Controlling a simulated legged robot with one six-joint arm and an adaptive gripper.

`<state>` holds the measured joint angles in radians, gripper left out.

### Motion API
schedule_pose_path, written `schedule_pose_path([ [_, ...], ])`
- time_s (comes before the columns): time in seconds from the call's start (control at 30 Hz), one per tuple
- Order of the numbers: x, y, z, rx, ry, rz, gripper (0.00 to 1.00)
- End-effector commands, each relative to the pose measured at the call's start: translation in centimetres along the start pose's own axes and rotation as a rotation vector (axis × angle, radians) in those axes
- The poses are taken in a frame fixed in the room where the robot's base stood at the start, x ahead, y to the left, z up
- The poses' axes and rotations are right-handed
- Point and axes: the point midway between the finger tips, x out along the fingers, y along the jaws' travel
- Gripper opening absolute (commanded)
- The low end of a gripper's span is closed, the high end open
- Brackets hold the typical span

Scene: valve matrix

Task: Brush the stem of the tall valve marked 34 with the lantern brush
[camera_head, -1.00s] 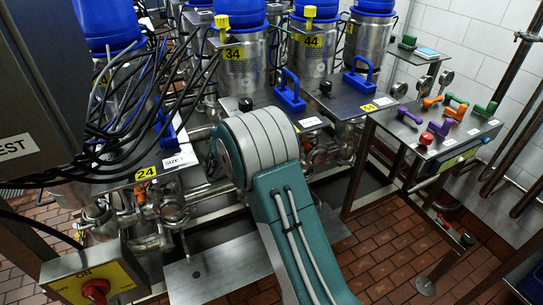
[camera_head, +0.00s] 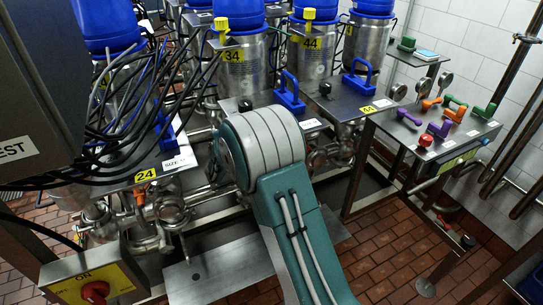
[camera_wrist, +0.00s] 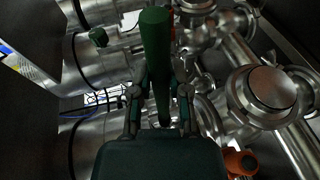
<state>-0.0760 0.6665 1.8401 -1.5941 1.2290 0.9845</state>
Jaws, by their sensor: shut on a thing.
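The tall valve marked 34 (camera_head: 241,72) is a steel cylinder with a blue top, a yellow cap and a yellow 34 tag, standing back left of centre in the head view. Its stem cannot be made out clearly. In the wrist view my gripper (camera_wrist: 158,92) is shut on a dark green handle (camera_wrist: 155,42), which I take to be the lantern brush. Its bristles are not clearly visible. Steel pipes and valve bodies (camera_wrist: 262,92) lie close beyond the gripper. In the head view my own arm hides the gripper and the brush.
A similar valve marked 44 (camera_head: 313,60) stands to the right. Blue handles (camera_head: 289,92) stand on the metal plates. Black cables (camera_head: 110,110) hang at the left. A side table with coloured handles (camera_head: 440,128) is at the right.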

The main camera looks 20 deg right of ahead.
Motion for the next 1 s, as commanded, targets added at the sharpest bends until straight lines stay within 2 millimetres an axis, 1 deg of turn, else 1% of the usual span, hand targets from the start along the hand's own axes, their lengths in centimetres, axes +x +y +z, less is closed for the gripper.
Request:
schedule_pose_path([
  [1.0, -1.8, 0.1, 6.7, -0.001, 0.0, 0.0, 0.0],
])
